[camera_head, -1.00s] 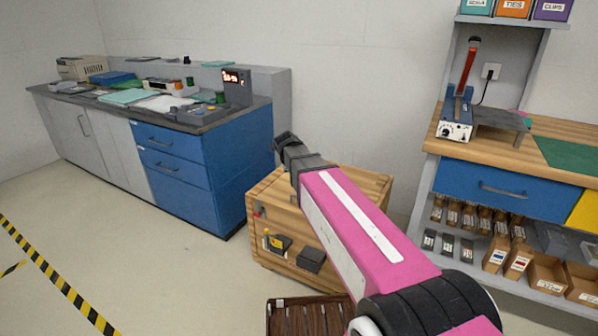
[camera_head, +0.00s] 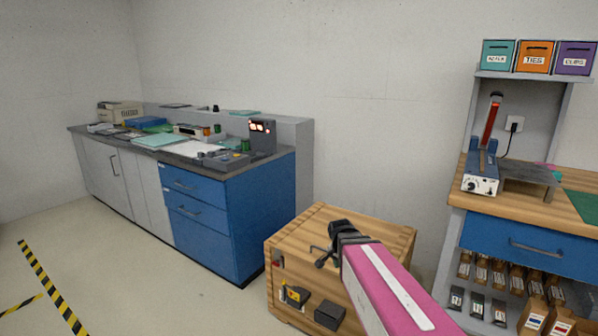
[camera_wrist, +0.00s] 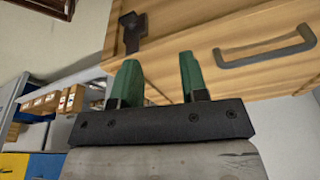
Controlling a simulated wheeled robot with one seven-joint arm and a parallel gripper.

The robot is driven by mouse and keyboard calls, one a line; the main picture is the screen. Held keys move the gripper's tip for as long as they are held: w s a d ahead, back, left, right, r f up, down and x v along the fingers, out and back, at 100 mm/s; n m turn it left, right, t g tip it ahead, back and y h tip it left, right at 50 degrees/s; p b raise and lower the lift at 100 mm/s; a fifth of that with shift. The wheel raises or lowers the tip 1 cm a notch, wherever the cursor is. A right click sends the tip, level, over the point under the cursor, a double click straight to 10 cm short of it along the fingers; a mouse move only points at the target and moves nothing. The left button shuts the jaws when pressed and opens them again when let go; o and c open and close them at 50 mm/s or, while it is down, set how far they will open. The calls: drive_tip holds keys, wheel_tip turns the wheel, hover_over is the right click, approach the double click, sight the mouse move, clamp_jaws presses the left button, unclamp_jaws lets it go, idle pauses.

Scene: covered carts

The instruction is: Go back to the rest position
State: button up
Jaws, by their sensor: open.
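My gripper (camera_head: 322,256) is at the end of my pink arm in the head view, in front of the wooden cart (camera_head: 340,222). In the wrist view my gripper (camera_wrist: 158,82) shows two green fingers standing apart with nothing between them. The wooden cart's face (camera_wrist: 190,50) is beyond the fingers, with a dark handle (camera_wrist: 265,48) at the right and a dark latch (camera_wrist: 132,32) at the left. I cannot tell how close the fingertips are to the wood.
A blue and grey cabinet (camera_head: 200,205) with a cluttered top stands at the left. A workbench (camera_head: 510,205) with a blue drawer and shelved boxes stands at the right. Yellow-black tape (camera_head: 50,290) marks the floor at left, where the floor is clear.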

drive_tip(key=s+d+f+n+g+y, duration=0.1)
drive_tip(key=s+f+n, duration=0.3)
drive_tip(key=s+n, duration=0.4)
drive_tip(key=shift+s+d+f+n+g+y, duration=0.3)
drive_tip(key=shift+s+d+f+n+g, duration=0.1)
drive_tip(key=shift+d+n, duration=0.4)
drive_tip(key=shift+d, duration=0.1)
idle(0.4)
